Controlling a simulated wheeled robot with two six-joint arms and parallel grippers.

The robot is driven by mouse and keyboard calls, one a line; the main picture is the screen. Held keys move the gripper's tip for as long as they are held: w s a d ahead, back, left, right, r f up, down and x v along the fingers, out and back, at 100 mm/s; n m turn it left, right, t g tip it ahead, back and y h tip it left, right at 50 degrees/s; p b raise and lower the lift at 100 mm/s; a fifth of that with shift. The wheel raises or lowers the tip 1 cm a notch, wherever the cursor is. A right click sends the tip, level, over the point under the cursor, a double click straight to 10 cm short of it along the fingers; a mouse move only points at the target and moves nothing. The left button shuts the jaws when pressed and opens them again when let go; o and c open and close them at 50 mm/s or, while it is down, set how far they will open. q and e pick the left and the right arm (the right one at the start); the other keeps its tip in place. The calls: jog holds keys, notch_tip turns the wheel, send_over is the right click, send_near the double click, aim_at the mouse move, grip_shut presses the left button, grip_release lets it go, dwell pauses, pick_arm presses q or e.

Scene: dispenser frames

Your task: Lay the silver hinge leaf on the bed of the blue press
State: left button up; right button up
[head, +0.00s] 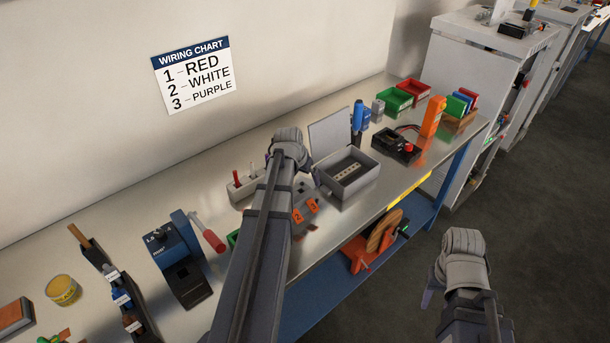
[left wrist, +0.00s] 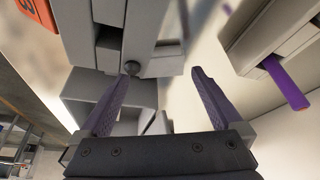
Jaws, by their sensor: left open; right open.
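The blue press (head: 172,245) stands on the bench at lower left in the head view, with a red-gripped lever and a dark bed (head: 190,287) low at its front. No part is visible on the bed. I cannot pick out the silver hinge leaf for sure in either view. My left gripper (head: 291,165) is over the middle of the bench, right of the press, its fingertips mostly hidden by its own wrist. In the left wrist view its purple fingers (left wrist: 157,88) are open, with a grey slotted block (left wrist: 115,30) beyond them. My right gripper (head: 440,282) is open beside the bench, over the floor.
A grey open-lidded box (head: 350,190) stands right of my left gripper. A grey block (head: 240,187) with upright pegs is to its left. Orange number tags (head: 305,212) lie near my forearm. Green (head: 394,101) and red bins are farther back. Floor lies clear at right.

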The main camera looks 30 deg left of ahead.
pick_arm(q)
jog(key=p+v, duration=0.7)
jog(key=v, duration=0.2)
jog(key=shift+p, duration=0.3)
jog(key=shift+r, duration=0.15)
